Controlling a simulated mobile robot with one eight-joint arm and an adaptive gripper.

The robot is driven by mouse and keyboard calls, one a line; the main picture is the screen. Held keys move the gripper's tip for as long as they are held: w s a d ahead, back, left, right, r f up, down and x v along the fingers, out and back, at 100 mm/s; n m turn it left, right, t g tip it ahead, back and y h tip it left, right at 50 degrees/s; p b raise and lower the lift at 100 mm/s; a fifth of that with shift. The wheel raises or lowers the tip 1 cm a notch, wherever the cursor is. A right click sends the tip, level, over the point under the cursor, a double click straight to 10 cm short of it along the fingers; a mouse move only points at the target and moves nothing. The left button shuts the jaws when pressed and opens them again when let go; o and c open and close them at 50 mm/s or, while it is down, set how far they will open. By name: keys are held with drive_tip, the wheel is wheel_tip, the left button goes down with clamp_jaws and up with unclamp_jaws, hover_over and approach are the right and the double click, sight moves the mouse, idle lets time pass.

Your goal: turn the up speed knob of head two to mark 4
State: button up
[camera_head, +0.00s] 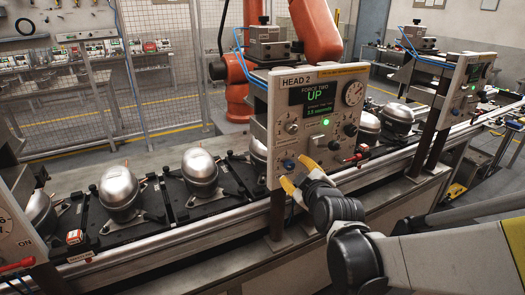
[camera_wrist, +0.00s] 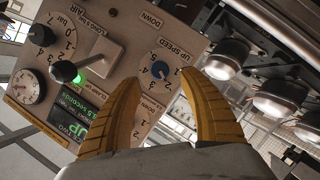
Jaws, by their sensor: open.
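The head 2 panel (camera_head: 315,118) is an upright cream plate with a lit screen reading "FORCE TWO UP". Its up speed knob (camera_wrist: 160,70) is blue, on a white numbered dial below the "UP SPEED" label in the wrist view. The blue knob also shows at the panel's lower left in the head view (camera_head: 289,164). The mark it points to is too small to tell. My gripper (camera_wrist: 161,79) is open, its yellow fingers on either side of the knob in the picture. In the head view my gripper (camera_head: 298,174) is at the panel's lower left. Contact cannot be told.
A black lever (camera_wrist: 65,72), another black knob (camera_wrist: 41,35) and a gauge (camera_wrist: 28,87) share the panel. Silver compressors (camera_head: 120,190) stand on black pallets along the conveyor behind it. A second panel (camera_head: 462,90) stands at the right.

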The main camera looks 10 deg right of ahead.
sight(290, 166)
drive_tip(key=b+x, duration=0.1)
drive_tip(key=x, duration=0.4)
drive_tip(key=shift+w, duration=0.25)
clamp_jaws()
